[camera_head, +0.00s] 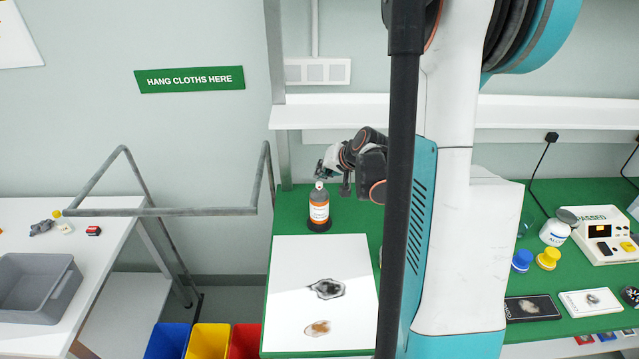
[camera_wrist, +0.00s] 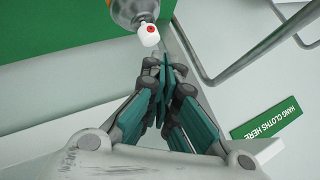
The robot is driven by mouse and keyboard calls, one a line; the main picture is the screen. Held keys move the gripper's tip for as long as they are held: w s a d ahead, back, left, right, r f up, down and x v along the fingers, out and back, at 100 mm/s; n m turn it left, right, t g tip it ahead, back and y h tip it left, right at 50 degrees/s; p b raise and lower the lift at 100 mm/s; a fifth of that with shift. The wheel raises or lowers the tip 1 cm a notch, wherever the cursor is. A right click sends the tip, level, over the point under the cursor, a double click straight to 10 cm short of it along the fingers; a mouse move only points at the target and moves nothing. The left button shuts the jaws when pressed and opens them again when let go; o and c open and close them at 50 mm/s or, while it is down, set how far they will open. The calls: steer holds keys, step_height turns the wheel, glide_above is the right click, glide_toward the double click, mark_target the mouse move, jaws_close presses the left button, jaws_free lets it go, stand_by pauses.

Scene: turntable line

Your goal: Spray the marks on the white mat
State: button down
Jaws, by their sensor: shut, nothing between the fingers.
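A grey spray can with an orange label (camera_head: 319,211) stands upright on the green bench, behind the white mat (camera_head: 288,265). Its white nozzle with a red dot (camera_wrist: 149,34) shows in the wrist view, just beyond my fingertips. On the mat lie a dark grey mark (camera_head: 327,289) and, nearer the front, a brownish mark (camera_head: 318,328). My gripper (camera_head: 321,172) is just above the can's top, and its fingers (camera_wrist: 164,76) are shut with nothing between them. I cannot tell whether they touch the nozzle. My arm hides the area right of the mat.
A metal rail (camera_head: 160,212) juts out left of the bench. A white shelf (camera_head: 345,113) runs above it. A grey bin (camera_head: 38,287) sits on the left table. Blue, yellow and red bins (camera_head: 208,341) stand below. Bottles and a tester (camera_head: 603,236) occupy the right.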

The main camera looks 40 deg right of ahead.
steer(key=shift+f, duration=0.1)
stand_by(0.3)
steer(key=shift+f+b, duration=0.35)
steer(key=shift+b, duration=0.2)
steer(key=shift+f, duration=0.25)
stand_by(0.3)
steer(key=shift+r, duration=0.75)
step_height(320, 180, up, 6)
steer(key=p, duration=0.4)
stand_by(0.3)
stand_by(1.8)
